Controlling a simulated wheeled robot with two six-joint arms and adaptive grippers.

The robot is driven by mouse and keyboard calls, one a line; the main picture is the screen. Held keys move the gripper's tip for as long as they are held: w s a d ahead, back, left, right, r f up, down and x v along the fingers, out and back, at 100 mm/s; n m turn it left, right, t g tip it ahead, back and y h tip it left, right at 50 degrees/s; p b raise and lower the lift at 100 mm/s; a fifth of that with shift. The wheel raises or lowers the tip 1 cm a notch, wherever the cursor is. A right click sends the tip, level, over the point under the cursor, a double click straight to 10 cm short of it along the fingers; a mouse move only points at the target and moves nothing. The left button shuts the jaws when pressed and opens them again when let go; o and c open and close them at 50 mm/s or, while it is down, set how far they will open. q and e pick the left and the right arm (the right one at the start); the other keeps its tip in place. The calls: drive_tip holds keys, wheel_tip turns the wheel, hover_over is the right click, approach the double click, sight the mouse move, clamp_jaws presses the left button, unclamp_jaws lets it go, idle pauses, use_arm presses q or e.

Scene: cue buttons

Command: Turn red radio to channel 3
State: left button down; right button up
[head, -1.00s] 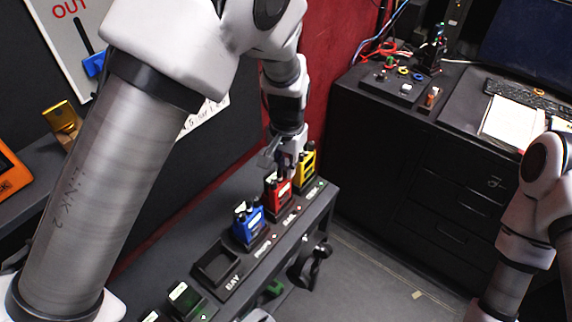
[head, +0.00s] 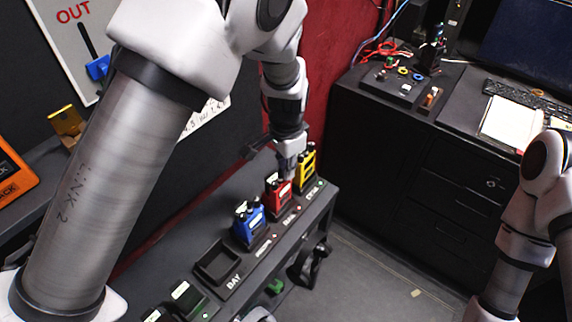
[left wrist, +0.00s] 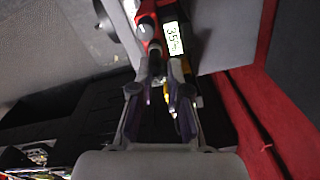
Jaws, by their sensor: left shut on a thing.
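The red radio (head: 279,195) stands upright in its slot on the dark bench, between a blue radio (head: 249,222) and a yellow radio (head: 306,168). My left gripper (head: 287,176) reaches down from above to the top of the red radio. In the left wrist view the red radio (left wrist: 146,22) shows at the top, with a lit display (left wrist: 173,38) whose turned characters seem to begin with 35. The left fingers (left wrist: 160,92) are closed together at the radio's top, on what seems to be its knob; the fingers mostly hide it. My right gripper is out of view.
An empty bay (head: 217,262) lies to the left of the blue radio. A black cabinet (head: 400,175) with a control panel stands beyond a floor gap. An orange case (head: 12,178) is at far left. A white board marked OUT hangs behind.

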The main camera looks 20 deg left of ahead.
use_arm(q)
drive_tip(key=shift+f+m, duration=0.15)
drive_tip(key=shift+m, duration=0.25)
drive_tip(key=c, duration=1.4)
unclamp_jaws()
drive_tip(key=shift+o, duration=1.3)
drive_tip(key=shift+w, duration=0.1)
wheel_tip(320, 180, up, 12)
drive_tip(key=shift+d, duration=0.1)
